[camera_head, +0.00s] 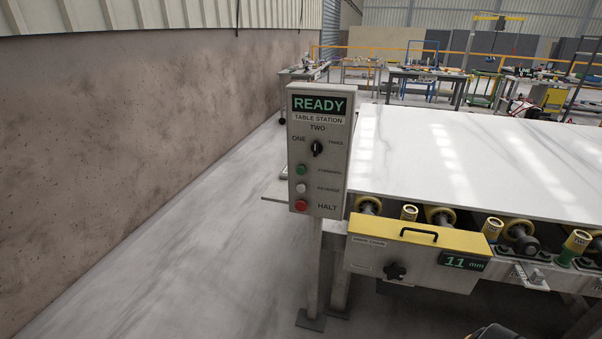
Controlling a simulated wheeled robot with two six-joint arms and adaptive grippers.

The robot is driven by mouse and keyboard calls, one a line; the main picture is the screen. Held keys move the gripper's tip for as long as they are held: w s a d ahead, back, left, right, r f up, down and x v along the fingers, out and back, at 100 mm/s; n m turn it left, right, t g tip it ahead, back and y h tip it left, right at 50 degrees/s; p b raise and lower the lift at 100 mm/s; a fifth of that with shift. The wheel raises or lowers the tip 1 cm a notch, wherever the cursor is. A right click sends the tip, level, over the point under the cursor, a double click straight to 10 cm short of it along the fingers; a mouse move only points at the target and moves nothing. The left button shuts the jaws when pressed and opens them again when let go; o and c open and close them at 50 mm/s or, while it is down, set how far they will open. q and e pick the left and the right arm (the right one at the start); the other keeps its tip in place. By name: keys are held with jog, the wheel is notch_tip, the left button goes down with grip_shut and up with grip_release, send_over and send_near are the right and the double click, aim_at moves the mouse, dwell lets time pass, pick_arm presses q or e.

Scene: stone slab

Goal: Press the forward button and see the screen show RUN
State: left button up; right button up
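A grey control box (319,150) stands on a post at the left end of the roller table. Its screen (319,105) shows READY in green letters. Below it are the label TABLE STATION and a black selector knob (316,148) among ONE, TWO and a third, small label. The green button (300,170) sits beside a small label that looks like FORWARD. A white button (300,188) is beside REVERSE, and a red button (301,205) is beside HALT. Neither of my grippers can be made out in the head view.
A white stone slab (450,160) lies on the rollers right of the box. A drive guard (415,255) with yellow top, black handle, knob and "11 mm" display is below it. A brown wall (140,150) runs along the left. Clear floor (190,255) lies between. Workbenches stand behind.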

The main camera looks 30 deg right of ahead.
jog(key=shift+c, duration=0.2)
grip_shut()
jog(key=shift+d, duration=0.1)
dwell(1.0)
